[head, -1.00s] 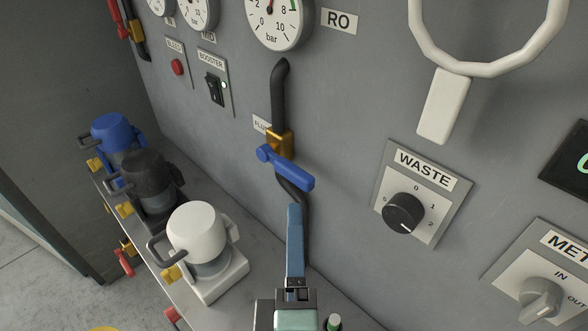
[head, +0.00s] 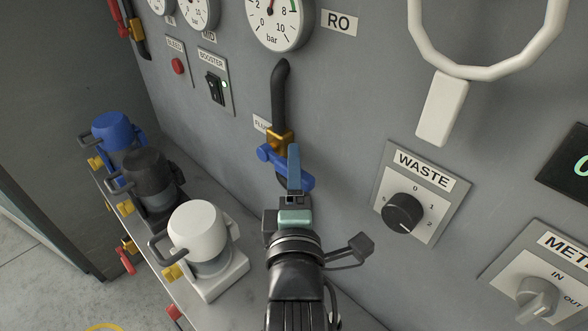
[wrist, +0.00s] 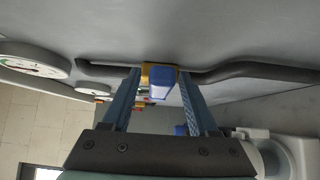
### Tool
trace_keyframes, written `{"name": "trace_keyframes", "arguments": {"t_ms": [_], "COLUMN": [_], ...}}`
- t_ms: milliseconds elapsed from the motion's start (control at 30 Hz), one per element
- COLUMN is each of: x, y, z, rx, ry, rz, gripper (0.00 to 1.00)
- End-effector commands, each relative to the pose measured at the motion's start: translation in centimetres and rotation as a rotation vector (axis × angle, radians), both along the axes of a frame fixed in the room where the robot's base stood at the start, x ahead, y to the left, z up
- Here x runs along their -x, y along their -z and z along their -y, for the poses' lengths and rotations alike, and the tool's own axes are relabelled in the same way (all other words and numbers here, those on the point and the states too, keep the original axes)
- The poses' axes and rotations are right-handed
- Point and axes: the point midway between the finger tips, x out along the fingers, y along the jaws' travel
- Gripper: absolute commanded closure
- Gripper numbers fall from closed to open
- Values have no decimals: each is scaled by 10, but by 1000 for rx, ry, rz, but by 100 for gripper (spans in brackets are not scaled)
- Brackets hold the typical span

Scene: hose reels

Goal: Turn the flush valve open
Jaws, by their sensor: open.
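The flush valve has a brass body (head: 279,139) on a black pipe and a blue lever handle (head: 267,154). In the head view the lever slants down to the right across the pipe, and my gripper (head: 293,160) covers part of it. In the wrist view the blue lever (wrist: 161,84) shows between the two blue fingers of my gripper (wrist: 159,76), with the brass body (wrist: 150,70) behind it. My gripper is open, with a finger on either side of the lever. I cannot tell whether either finger touches it.
A WASTE knob (head: 403,212) is on the wall to the right. A white canister (head: 197,232), a black one (head: 150,180) and a blue one (head: 117,133) stand on the ledge at left. A white loop handle (head: 446,108) hangs at upper right.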

Motion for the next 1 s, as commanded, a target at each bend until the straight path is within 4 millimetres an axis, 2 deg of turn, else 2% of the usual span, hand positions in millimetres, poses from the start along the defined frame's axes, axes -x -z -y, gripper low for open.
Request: {"name": "trace_keyframes", "arguments": {"t_ms": [167,400,500,1000], "x": [0,0,0,0], "y": [0,0,0,0], "z": [0,0,0,0], "rx": [0,0,0,0], "ry": [0,0,0,0], "rz": [0,0,0,-1], "gripper": [42,85,100,100]}}
